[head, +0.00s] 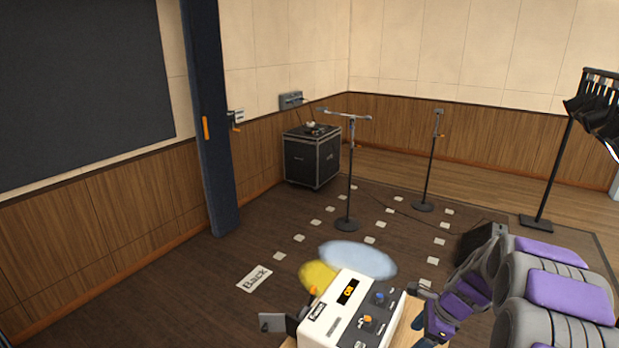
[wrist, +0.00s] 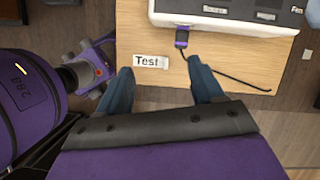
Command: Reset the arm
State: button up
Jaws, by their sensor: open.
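My arm, grey and purple, comes in from the right in the head view. My gripper (head: 418,306) is just right of a white control box (head: 338,312) with dark panels, knobs and an orange lit display. In the wrist view my gripper (wrist: 163,80) is open and empty, its two blue fingers apart over a wooden tabletop (wrist: 225,62). A "Test" label (wrist: 150,62) lies on the wood between the fingers. The control box (wrist: 225,20) is beyond the fingertips, and a small purple plug (wrist: 181,38) with a black cable sits at its near edge.
Two microphone stands (head: 349,180) (head: 431,165), a black case (head: 312,158) and a light stand (head: 556,175) stand further back. A dark blue column (head: 208,130) is at the left wall. A "Back" label (head: 255,278) and several white markers lie on the floor, with yellow and pale blue light spots.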

jog(key=s+a+r+n+g+h+b, duration=0.1)
jog(key=s+a+r+n, duration=0.35)
jog(key=s+a, duration=0.2)
jog(key=s+a+r+n+g, duration=0.1)
jog(key=s+a+r+n, duration=0.3)
jog(key=s+a+n, duration=0.3)
jog(key=s+a+r+n+g+h+b, duration=0.1)
jog(key=s+n, duration=0.9)
jog(key=s, duration=1.1)
jog(key=shift+s+a+g+h, duration=0.35)
jog(key=shift+a+h, duration=0.2)
jog(key=shift+h, duration=0.35)
jog(key=shift+n, duration=0.25)
